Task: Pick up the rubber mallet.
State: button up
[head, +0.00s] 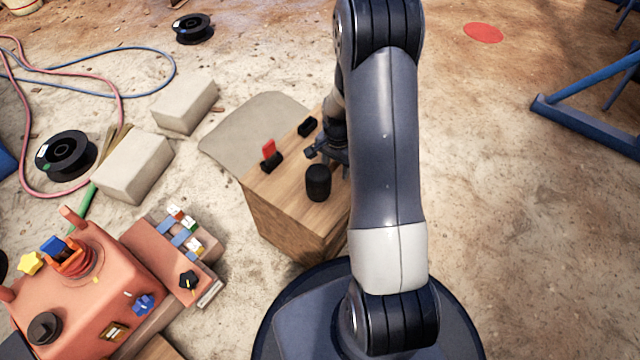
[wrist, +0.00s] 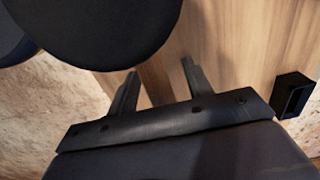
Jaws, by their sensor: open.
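A dark, rounded cylinder (head: 318,182), which looks like the rubber mallet's head, stands on the wooden box's top (head: 290,190). No handle can be made out; my arm covers part of the box. In the wrist view, a large black rounded form (wrist: 110,30), likely the same head, fills the upper left, very close to the camera. My gripper (head: 322,150) is low over the box top, just behind the cylinder in the head view. In the wrist view my gripper (wrist: 160,76) has its two fingers apart, with wood and a darker band showing between them.
On the box are a red piece (head: 268,147) in a black holder and a black block (head: 307,126); a hollow black holder (wrist: 293,95) shows in the wrist view. An orange machine (head: 90,285) stands at lower left. Concrete blocks (head: 132,165) lie left.

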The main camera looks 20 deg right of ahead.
jog(key=shift+c, duration=0.6)
grip_shut()
